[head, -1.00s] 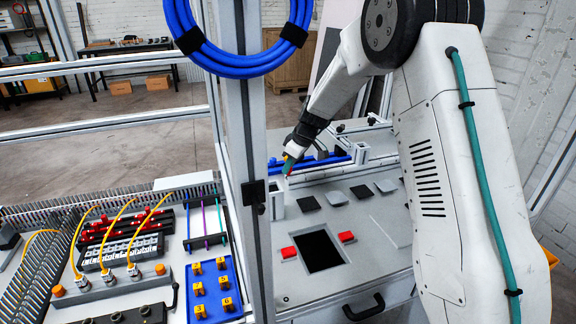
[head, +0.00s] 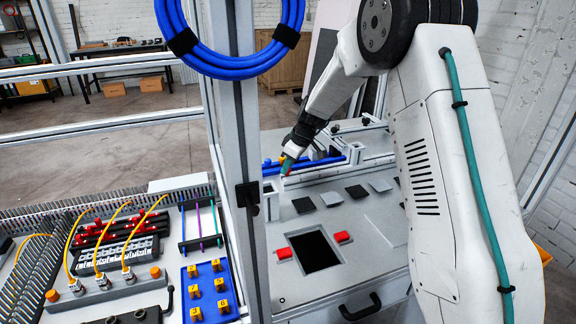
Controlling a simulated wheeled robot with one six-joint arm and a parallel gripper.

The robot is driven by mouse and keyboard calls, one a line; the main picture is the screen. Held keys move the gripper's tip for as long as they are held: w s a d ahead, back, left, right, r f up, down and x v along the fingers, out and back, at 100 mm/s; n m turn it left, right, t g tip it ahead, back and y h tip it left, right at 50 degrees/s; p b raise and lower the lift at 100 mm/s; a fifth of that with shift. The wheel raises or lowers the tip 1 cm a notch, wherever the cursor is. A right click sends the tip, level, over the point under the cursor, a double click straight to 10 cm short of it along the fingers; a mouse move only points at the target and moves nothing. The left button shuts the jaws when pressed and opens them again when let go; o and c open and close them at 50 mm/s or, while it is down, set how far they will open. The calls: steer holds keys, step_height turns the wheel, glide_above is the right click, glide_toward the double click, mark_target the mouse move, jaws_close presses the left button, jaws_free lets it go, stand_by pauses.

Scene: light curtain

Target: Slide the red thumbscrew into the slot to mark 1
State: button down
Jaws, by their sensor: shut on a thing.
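My gripper (head: 287,164) is at the end of the arm, pointing down over the far left part of the grey bench. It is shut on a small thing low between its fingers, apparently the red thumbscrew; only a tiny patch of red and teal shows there. The slot and mark 1 cannot be made out at this size. The gripper is just behind a pale upright block (head: 270,203), in front of a blue rail (head: 325,163). Whether the screw touches anything cannot be told.
A metal post (head: 243,150) with a coiled blue hose (head: 205,55) stands left of the gripper. Black and grey pads (head: 303,205) and a dark square opening (head: 315,250) between red blocks (head: 342,237) lie nearer. A wiring panel (head: 105,255) fills the left.

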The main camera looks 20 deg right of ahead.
steer(key=shift+d, duration=0.1)
steer(key=shift+d, duration=2)
steer(key=c, duration=1.1)
jaws_free()
steer(key=shift+c, duration=0.2)
steer(key=shift+r, duration=0.15)
steer(key=w+a+r+v, duration=0.1)
steer(key=v, duration=1.3)
steer(key=shift+w+a, duration=0.4)
